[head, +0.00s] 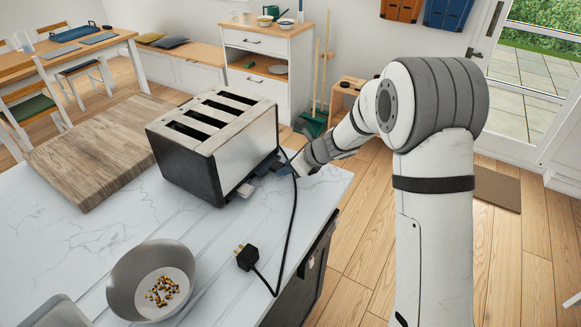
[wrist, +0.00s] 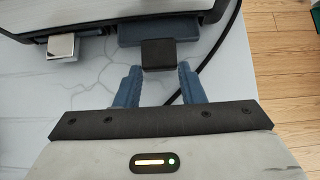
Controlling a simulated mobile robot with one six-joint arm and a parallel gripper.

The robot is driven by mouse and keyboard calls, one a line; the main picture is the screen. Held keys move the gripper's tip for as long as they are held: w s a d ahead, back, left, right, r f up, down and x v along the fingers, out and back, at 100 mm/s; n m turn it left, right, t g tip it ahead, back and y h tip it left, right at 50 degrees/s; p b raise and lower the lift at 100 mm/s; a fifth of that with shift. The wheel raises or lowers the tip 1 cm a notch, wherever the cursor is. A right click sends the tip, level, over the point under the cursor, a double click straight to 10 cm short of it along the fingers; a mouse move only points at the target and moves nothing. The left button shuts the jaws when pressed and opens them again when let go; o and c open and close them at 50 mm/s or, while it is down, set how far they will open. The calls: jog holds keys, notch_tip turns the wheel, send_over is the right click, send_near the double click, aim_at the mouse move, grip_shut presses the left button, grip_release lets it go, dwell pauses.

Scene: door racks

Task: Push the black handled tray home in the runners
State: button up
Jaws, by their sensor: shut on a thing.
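A long-slot toaster (head: 215,140) with a black and steel body stands on the marble worktop. The blue tray with the black handle (wrist: 158,54) sticks out a little from the toaster's near base in the wrist view; its blue body (wrist: 165,30) runs under the toaster's edge. My gripper (wrist: 159,68) has its blue fingertips on either side of the black handle and is shut on it. In the head view my gripper (head: 283,168) is at the toaster's lower right side, where the handle is hard to make out. The runners are hidden under the toaster.
A silver handle (wrist: 62,46) sticks out left of the tray; it also shows in the head view (head: 245,190). A black cord with a plug (head: 247,257) lies close to my gripper. A grey bowl (head: 152,280) and a wooden board (head: 95,150) stand on the worktop.

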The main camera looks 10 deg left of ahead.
jog(key=shift+w+a, duration=0.25)
jog(key=shift+a, duration=0.35)
jog(key=shift+w+a, duration=0.2)
jog(key=shift+a, duration=0.4)
jog(key=o, duration=1.3)
jog(key=shift+c, duration=0.2)
jog(key=v, duration=0.7)
jog(key=shift+d+r, duration=0.3)
